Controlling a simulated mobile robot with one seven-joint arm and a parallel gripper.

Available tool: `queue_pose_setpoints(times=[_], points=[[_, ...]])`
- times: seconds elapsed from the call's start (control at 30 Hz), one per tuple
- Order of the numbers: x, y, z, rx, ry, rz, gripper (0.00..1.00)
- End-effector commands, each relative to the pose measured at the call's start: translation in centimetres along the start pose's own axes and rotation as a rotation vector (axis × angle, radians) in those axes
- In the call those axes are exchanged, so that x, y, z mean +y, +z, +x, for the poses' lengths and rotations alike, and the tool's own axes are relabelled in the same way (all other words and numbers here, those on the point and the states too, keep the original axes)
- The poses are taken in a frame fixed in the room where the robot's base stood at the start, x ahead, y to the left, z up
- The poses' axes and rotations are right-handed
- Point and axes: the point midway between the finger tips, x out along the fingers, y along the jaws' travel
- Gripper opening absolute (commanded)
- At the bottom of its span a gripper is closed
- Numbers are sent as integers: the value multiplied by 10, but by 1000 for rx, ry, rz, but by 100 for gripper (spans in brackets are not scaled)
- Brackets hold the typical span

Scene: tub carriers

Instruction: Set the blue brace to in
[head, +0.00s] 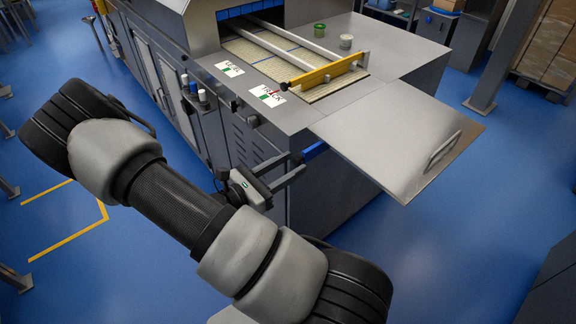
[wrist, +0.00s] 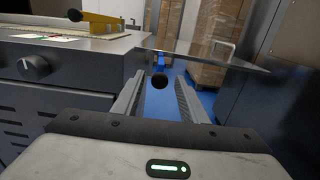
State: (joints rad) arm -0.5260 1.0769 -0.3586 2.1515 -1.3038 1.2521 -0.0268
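The blue brace (head: 314,151) shows as a short blue bar under the raised metal flap, at the machine's end face. In the wrist view the blue brace (wrist: 163,61) stands beyond a round black knob (wrist: 159,82), which appears between my fingers. My gripper (head: 294,168) is beside the machine's end, below the flap, with its fingers pointing at the brace. In the wrist view my gripper (wrist: 158,95) is open, its fingers on either side of the knob with visible gaps. I cannot tell how far the knob lies from the fingertips. Much of the brace is hidden.
The flap (head: 400,136) extends level from the machine's top, with a handle (head: 443,150) at its outer edge. A yellow bar (head: 325,75) lies across the rails. A dark knob (wrist: 35,67) projects from the machine front. Blue floor is clear below the flap.

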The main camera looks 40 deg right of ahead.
Motion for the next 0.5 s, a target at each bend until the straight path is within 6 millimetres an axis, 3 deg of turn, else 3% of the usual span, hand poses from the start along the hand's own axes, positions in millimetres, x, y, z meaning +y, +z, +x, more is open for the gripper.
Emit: queue_pose_setpoints(times=[0.13, 0.37, 0.5], points=[[0, 0, 0, 0, 0, 0, 37], [0, 0, 0, 0, 0, 0, 0], [0, 0, 0, 0, 0, 0, 0]])
